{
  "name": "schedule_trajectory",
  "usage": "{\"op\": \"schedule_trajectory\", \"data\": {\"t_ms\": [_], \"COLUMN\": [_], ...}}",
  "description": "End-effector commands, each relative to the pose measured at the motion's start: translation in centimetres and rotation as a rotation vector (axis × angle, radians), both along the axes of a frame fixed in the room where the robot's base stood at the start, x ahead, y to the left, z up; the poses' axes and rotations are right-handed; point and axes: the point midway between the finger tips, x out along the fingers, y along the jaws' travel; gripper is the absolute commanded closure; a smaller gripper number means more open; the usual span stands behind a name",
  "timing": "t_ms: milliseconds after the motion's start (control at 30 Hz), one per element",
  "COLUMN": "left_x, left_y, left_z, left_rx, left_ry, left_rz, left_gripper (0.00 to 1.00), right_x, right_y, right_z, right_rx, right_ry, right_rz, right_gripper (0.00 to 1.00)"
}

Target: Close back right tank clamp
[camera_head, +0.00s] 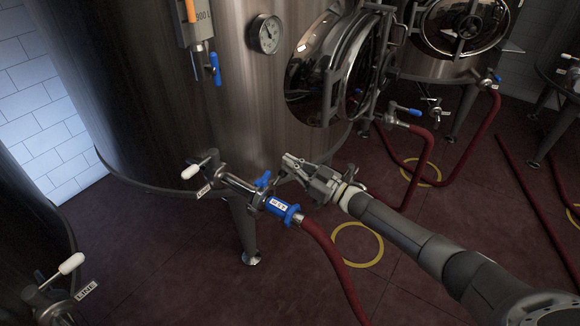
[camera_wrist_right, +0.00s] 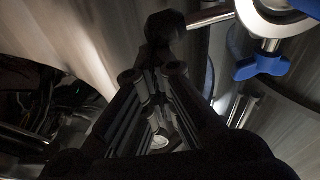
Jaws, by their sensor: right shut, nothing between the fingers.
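A large steel tank (camera_head: 150,90) fills the upper left of the head view. A pipe outlet low on its front carries a clamp with a blue wing nut (camera_head: 264,179). A blue hose coupling (camera_head: 282,208) follows below it. My right gripper (camera_head: 290,163) is shut and empty just right of the wing nut, near the tank wall. In the right wrist view the dark fingers (camera_wrist_right: 152,82) are together, and the blue wing nut (camera_wrist_right: 262,64) hangs under a pale metal ring (camera_wrist_right: 275,18) at the upper right, apart from the fingers. My left gripper is not in view.
A valve with a white handle (camera_head: 196,169) sits left of the clamp. A red hose (camera_head: 335,265) runs from the coupling down to the floor. A round hatch (camera_head: 335,68) stands open above my right arm. Yellow rings (camera_head: 358,262) mark the floor.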

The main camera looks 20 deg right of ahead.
Motion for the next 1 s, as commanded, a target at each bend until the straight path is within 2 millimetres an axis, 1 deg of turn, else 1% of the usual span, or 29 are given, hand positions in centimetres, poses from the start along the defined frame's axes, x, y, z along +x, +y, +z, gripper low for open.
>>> {"op": "schedule_trajectory", "data": {"t_ms": [400,533,667,867,933,1000], "left_x": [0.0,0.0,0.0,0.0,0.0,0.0], "left_y": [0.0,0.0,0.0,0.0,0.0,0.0], "left_z": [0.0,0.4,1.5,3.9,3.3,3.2], "left_rx": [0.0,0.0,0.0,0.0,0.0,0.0], "left_ry": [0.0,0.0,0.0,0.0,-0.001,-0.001], "left_rz": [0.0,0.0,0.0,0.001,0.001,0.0], "left_gripper": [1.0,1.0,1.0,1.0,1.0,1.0], "right_x": [0.0,0.0,0.1,0.3,-0.9,-2.1], "right_y": [-0.1,0.0,0.2,0.6,-0.4,-1.2], "right_z": [-0.2,0.3,1.6,4.6,3.4,3.2], "right_rx": [-0.003,-0.002,-0.002,-0.001,-0.004,-0.004], "right_ry": [0.003,0.002,0.001,-0.001,0.005,0.004], "right_rz": [-0.001,-0.001,-0.002,-0.004,-0.007,-0.005], "right_gripper": [1.0,1.0,1.0,1.0,1.0,1.0]}}
